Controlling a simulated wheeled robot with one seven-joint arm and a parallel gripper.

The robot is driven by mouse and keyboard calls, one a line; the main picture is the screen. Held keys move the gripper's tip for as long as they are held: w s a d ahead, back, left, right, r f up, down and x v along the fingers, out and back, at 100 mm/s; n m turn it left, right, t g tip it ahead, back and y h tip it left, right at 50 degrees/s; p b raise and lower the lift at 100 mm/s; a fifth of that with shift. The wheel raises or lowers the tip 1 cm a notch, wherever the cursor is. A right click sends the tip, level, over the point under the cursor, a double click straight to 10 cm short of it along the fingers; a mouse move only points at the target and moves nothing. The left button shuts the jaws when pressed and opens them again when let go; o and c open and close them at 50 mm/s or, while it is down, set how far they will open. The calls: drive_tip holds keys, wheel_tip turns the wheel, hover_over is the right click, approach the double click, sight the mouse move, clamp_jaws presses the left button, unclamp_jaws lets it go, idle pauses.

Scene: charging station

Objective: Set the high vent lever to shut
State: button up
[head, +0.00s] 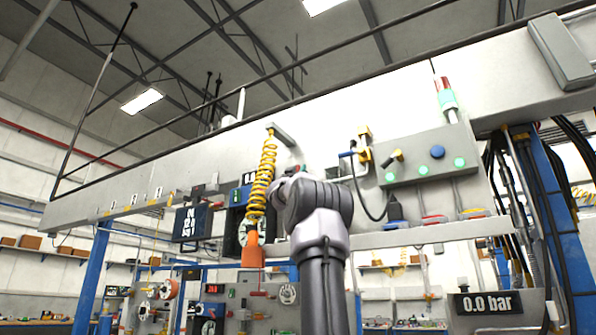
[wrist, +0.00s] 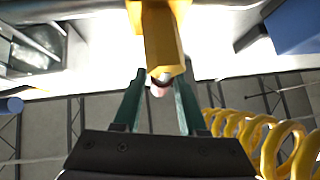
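In the wrist view a yellow bar (wrist: 162,38), which looks like the lever, comes down from the top of the picture. It has a rounded pale and reddish end. My gripper (wrist: 160,80) has two green fingers, spread apart, with the bar's end between their tips. The right finger looks close to the bar; I cannot tell whether it touches. In the head view my arm hides my gripper and any lever behind it. I cannot read a shut mark for the lever in either view.
A yellow coiled hose (head: 262,180) hangs left of my arm and shows close by at the wrist view's right (wrist: 262,135). Right of my arm are a yellow bracket with a blue handle (head: 347,153) and a grey panel (head: 428,150) with green lights and a blue button.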

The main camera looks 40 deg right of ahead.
clamp_jaws()
idle(1.2)
